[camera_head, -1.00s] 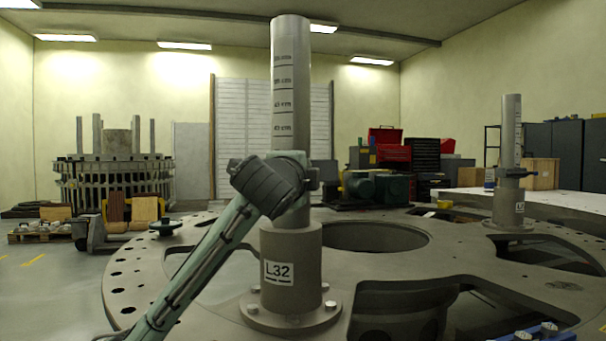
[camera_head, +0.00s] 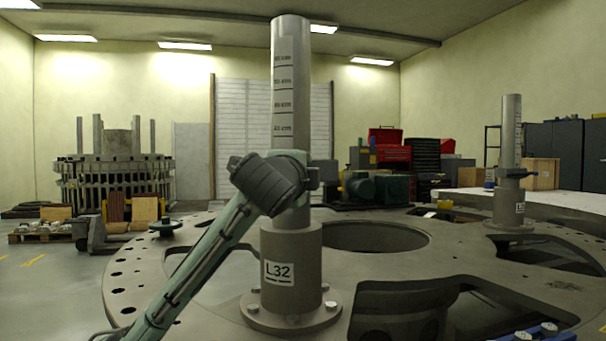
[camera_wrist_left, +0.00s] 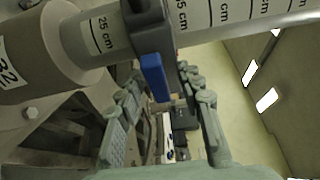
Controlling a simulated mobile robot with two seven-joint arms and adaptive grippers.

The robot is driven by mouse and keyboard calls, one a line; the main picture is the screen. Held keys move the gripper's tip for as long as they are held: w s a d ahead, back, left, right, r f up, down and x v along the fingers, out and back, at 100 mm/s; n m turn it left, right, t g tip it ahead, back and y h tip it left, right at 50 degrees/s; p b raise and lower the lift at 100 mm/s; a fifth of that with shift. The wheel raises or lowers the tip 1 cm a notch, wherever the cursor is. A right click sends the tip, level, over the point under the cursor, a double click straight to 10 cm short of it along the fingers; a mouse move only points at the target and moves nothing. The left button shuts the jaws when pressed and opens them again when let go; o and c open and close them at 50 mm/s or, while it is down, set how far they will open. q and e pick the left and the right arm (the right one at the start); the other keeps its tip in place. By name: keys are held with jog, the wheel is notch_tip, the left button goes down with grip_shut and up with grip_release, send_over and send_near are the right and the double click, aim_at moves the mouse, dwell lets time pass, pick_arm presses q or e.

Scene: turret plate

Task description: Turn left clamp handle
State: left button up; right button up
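A grey post with a cm scale (camera_head: 291,90) stands in a base labelled L32 (camera_head: 291,262). A dark clamp (camera_head: 326,172) sits around the post, partly hidden behind my left arm. In the left wrist view the clamp (camera_wrist_left: 145,22) is close, with its blue handle (camera_wrist_left: 155,77) hanging from it. My left gripper (camera_wrist_left: 163,90) is open, with one finger on each side of the handle's lower end. I cannot tell whether either finger touches it. In the head view my left wrist hides the fingers and handle. My right gripper is not in view.
A large grey turret plate (camera_head: 190,285) with cut-out openings carries the post. A second post (camera_head: 511,130) with a clamp stands at the right. Blue parts (camera_head: 535,333) lie at the bottom right edge. A pallet truck (camera_head: 95,232) and machinery stand further back.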

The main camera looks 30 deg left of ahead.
pick_arm(q)
jog(key=v, duration=1.2)
dwell(0.3)
